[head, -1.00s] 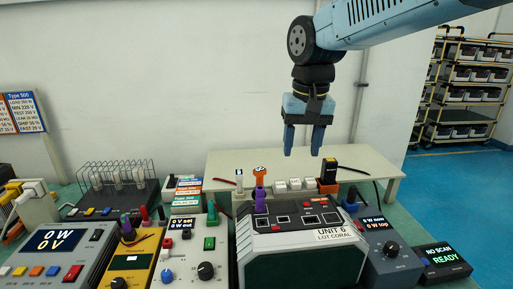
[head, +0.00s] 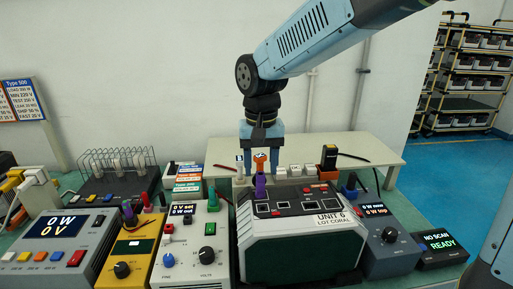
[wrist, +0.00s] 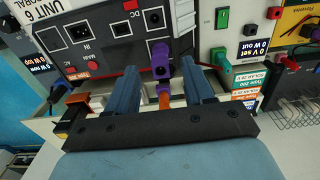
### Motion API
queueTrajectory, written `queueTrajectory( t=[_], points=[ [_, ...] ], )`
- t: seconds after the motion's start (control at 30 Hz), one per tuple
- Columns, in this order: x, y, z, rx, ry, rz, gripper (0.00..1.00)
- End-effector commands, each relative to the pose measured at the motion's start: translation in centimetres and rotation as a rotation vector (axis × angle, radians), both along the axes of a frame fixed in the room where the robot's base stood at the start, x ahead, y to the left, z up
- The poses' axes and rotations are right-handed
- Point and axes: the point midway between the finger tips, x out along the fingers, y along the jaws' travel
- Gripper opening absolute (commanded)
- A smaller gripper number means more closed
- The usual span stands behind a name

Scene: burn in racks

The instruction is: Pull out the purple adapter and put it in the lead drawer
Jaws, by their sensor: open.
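The purple adapter (head: 261,187) stands upright at the rear left of the top of the Unit 6 box (head: 300,240). In the wrist view the purple adapter (wrist: 161,60) lies just beyond and between the fingertips. My gripper (head: 260,168) is open, pointing down above and behind the adapter; in the wrist view its blue fingers (wrist: 160,72) are apart with nothing clamped. An orange-topped piece (head: 260,157) shows behind the adapter, and its orange part (wrist: 164,97) is between the fingers in the wrist view. I cannot identify the lead drawer in either view.
A yellow meter (head: 127,250) and a white supply (head: 190,245) stand left of Unit 6. A dark-blue load box (head: 385,245) stands right. A pale bench (head: 370,150) behind holds white blocks (head: 295,170) and a black-and-orange connector (head: 328,160).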

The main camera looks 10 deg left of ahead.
Motion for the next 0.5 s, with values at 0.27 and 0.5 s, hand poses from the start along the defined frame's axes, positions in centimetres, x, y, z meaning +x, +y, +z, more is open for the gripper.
queueTrajectory(
  t=[0.27, 0.5],
  points=[
    [-0.1, 0.0, -4.1, -0.001, 0.002, 0.001, 0.52],
    [0.0, 0.0, -5.9, 0.0, 0.0, 0.0, 0.52]
  ],
)
